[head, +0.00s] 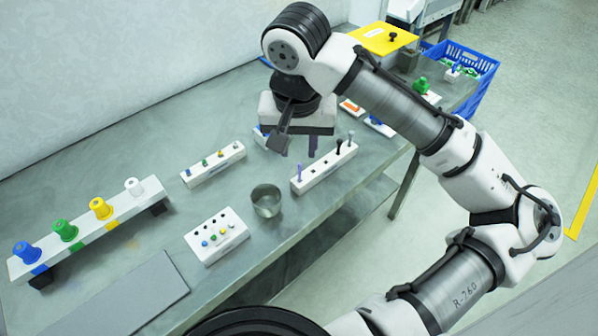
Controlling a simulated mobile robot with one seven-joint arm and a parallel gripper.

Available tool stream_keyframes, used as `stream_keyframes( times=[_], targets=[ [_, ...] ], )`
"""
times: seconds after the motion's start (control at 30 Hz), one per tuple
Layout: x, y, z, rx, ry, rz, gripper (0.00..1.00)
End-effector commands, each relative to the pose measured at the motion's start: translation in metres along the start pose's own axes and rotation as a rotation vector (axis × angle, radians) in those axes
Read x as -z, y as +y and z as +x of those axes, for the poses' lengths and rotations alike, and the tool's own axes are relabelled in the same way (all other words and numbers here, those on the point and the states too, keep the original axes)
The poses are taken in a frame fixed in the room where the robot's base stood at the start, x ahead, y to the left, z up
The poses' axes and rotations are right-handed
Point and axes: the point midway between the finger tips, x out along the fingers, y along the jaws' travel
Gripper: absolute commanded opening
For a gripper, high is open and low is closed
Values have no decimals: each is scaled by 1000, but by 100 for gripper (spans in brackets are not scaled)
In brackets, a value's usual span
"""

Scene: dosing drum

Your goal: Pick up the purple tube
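A thin purple tube (299,170) stands upright at the near left end of a white rack (325,170) on the metal bench. My gripper (296,147) hangs above and behind the rack, pointing down, close above the purple tube in the picture. Its two dark fingers are apart with nothing visible between them. The height between the fingers and the tube is hard to judge from this view.
A metal cup (266,201) stands left of the rack. A white block with coloured knobs (216,237), a smaller rack (213,164) and a raised white bar with coloured cups (88,229) lie further left. A blue crate (474,66) is at the far right.

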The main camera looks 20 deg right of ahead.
Motion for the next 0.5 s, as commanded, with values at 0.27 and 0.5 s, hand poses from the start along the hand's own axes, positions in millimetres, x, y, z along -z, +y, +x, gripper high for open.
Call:
stream_keyframes(
  times=[0.27,0.5],
  targets=[
    [0,1,25,-2,0,1,33],
    [1,3,55,-1,-2,2,33]
  ],
)
